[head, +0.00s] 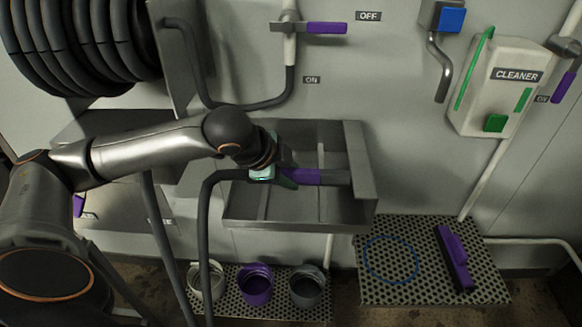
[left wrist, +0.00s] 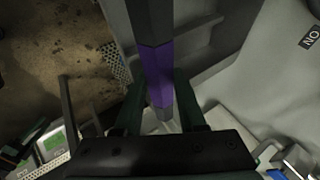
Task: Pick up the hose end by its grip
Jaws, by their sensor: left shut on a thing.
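The hose end has a purple grip (head: 318,177) and a dark grey nozzle (head: 338,178) pointing right, over the grey metal basin (head: 290,216). My left gripper (head: 286,177) is shut on the hose end at its purple grip. In the left wrist view, the purple grip (left wrist: 157,72) runs between the two dark green fingers of the gripper (left wrist: 158,100). The grey hose (head: 204,215) bends down from the gripper's left side. Whether the hose end touches the basin is not clear. My right gripper is not in view.
Coiled hose (head: 85,40) hangs at upper left. A purple valve handle (head: 326,28) is on the wall pipe, and a cleaner dispenser (head: 497,85) is at right. Below are several buckets (head: 256,285) and a perforated platform (head: 400,292) with a purple squeegee (head: 454,258).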

